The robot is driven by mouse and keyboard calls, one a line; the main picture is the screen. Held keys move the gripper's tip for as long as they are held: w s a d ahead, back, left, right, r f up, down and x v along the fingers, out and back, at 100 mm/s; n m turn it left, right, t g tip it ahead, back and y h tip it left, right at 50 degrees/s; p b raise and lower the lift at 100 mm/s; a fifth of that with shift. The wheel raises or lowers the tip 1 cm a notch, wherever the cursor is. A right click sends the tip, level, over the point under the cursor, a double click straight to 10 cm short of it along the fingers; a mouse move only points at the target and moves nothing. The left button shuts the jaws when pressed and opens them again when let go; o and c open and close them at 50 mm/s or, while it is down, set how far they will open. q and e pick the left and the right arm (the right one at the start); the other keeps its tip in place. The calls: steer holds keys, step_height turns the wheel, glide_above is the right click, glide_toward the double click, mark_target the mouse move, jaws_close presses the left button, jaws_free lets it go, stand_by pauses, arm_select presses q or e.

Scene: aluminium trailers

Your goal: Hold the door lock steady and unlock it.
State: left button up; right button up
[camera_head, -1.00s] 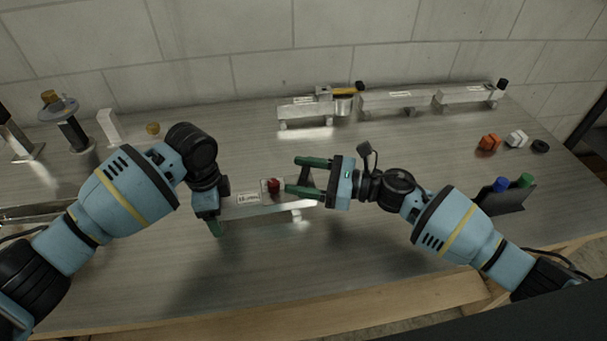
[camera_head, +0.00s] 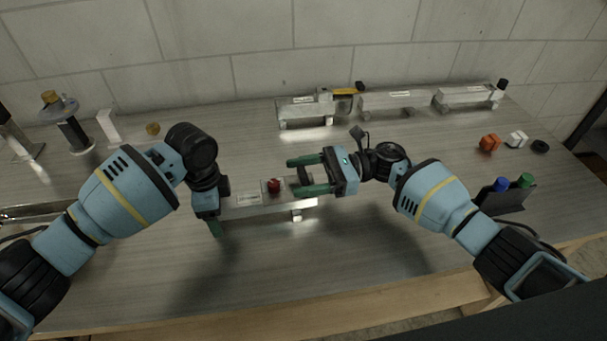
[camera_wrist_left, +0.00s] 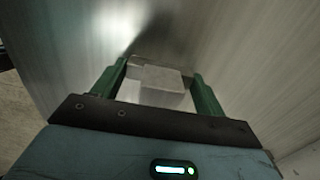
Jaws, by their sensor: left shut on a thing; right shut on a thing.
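The door lock (camera_head: 247,208) is a silver bar with a white label and a small red knob (camera_head: 274,186) on top, in the middle of the table. My left gripper (camera_head: 212,226) is shut on the left end of the bar. In the left wrist view, the pale block end of the lock (camera_wrist_left: 163,83) sits between its green fingers. My right gripper (camera_head: 291,175) is at the right of the red knob, its green fingers visibly apart. A small dark piece (camera_head: 305,177) shows between them; what it is I cannot tell. The red knob is just outside the fingertips.
Several silver mounts with labels, including one with a yellow handle (camera_head: 343,91), stand along the back. Orange (camera_head: 489,143) and white (camera_head: 516,139) pieces lie at the right. A dark holder with blue and green parts (camera_head: 505,198) is at the right edge. The front middle is clear.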

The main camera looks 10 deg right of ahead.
steer(key=o, duration=1)
steer(key=shift+d, duration=0.1)
steer(key=d, duration=1.1)
steer(key=shift+w+d, duration=0.25)
steer(key=shift+d, duration=0.15)
arm_select(q)
steer(key=o, duration=1.2)
steer(key=shift+r, duration=0.1)
step_height(320, 180, up, 12)
steer(key=shift+f, duration=0.1)
